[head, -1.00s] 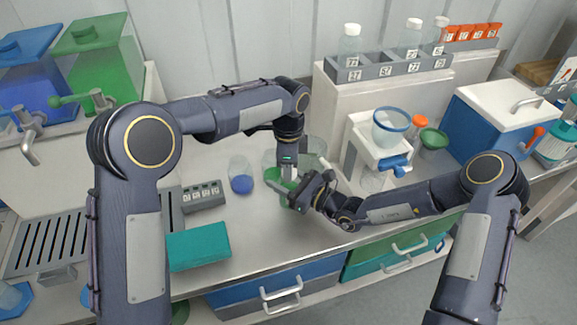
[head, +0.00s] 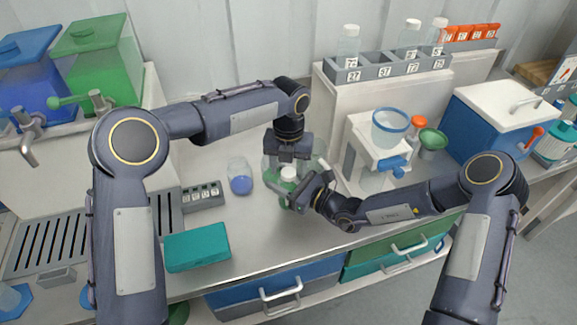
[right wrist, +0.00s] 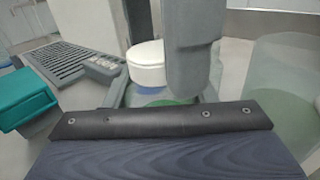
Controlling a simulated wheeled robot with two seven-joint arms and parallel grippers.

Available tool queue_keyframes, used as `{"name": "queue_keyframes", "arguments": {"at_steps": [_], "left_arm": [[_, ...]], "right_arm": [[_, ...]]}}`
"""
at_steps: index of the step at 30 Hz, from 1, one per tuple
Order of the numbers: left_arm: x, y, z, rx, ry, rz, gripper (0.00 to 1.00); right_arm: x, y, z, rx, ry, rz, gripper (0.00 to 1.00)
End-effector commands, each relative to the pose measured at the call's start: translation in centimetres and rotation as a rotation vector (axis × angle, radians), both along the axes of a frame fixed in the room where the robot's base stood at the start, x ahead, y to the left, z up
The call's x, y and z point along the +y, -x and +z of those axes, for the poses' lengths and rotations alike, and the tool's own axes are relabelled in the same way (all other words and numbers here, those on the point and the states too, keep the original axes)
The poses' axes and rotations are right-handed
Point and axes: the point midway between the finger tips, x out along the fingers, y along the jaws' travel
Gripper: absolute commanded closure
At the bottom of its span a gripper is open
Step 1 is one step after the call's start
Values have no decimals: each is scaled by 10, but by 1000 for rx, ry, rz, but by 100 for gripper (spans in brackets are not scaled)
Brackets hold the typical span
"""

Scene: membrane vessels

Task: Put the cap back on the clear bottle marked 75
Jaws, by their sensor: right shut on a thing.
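My right gripper (head: 293,195) is shut on a clear bottle (head: 284,187) with green contents, which stands upright on the bench. A white cap (head: 288,173) sits at the bottle's mouth; it also shows in the right wrist view (right wrist: 147,60). I cannot tell whether it is screwed tight. My left gripper (head: 289,157) points down just above the cap and appears open, with its jaws spread to either side. No number is readable on the held bottle; my right gripper hides much of it.
A small bottle with blue contents (head: 240,179) stands to the left. Clear vessels (head: 316,160) stand close behind the held bottle. A numbered rack (head: 385,70) holds several bottles. A teal box (head: 197,247) lies front left. The bench's front edge is close.

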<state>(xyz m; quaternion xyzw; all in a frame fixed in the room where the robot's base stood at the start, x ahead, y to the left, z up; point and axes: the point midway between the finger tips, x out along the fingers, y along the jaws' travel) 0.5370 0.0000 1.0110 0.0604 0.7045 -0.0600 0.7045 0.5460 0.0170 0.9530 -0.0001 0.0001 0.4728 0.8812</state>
Motion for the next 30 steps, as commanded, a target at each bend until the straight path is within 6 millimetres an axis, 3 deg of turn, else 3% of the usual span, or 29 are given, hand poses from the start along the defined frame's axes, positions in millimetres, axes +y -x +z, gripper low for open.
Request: {"name": "queue_keyframes", "arguments": {"at_steps": [11,24,30], "left_arm": [[-1,0,6,-1,1,2,40],[-1,-1,91,-4,3,2,40],[-1,0,114,-1,0,1,40]], "right_arm": [[0,0,0,0,0,0,100],[0,0,0,0,0,0,100],[0,0,0,0,0,0,100]]}}
